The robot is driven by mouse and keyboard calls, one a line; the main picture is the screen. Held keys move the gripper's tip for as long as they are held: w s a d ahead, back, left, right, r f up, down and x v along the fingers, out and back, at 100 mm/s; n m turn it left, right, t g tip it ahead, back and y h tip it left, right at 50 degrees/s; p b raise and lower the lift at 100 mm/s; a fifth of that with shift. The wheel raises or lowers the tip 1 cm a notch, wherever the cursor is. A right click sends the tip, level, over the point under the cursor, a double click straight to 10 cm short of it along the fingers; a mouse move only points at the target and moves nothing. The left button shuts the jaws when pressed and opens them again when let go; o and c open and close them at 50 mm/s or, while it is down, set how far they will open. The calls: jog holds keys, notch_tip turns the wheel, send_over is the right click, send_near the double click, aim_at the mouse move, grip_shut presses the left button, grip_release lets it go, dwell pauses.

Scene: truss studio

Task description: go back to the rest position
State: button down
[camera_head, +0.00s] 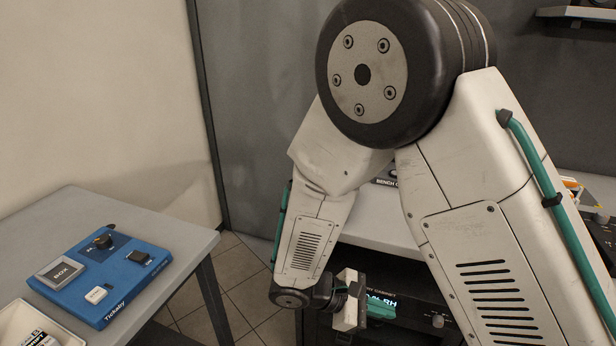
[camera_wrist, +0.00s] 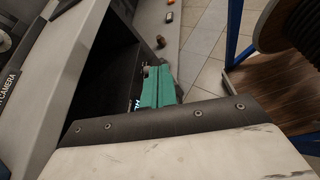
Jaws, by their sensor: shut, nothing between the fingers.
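My gripper (camera_head: 381,309) hangs low at the end of my folded arm, near the front of a dark device with a lit display. Its teal fingers are together, with nothing seen between them. They also show in the wrist view, where my gripper (camera_wrist: 158,87) is in front of a dark opening. My arm's large joint and pale links fill the middle and right of the head view and hide much of the bench behind.
A grey table (camera_head: 62,215) at left carries a blue board (camera_head: 118,287) with several small items and a white tray (camera_head: 16,325). A grey bench (camera_head: 378,220) stands behind my arm, above the dark device (camera_head: 410,290). A wooden surface (camera_wrist: 265,85) with a dark spool is at right in the wrist view.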

jog(key=s+d+r+m+y, duration=0.3)
jog(key=s+r+m+y, duration=0.1)
jog(key=r, duration=0.4)
jog(key=s+d+r+m+t+y, duration=0.1)
jog(key=s+d+r+m+y, duration=0.3)
jog(key=s+r+m, duration=0.2)
jog(key=s+d+r+m+y, duration=0.4)
jog(key=s+r+m, duration=0.1)
jog(key=r, duration=0.5)
jog(key=shift+s+r+y, duration=0.15)
jog(key=shift+r+y, duration=0.2)
jog(key=shift+y, duration=0.05)
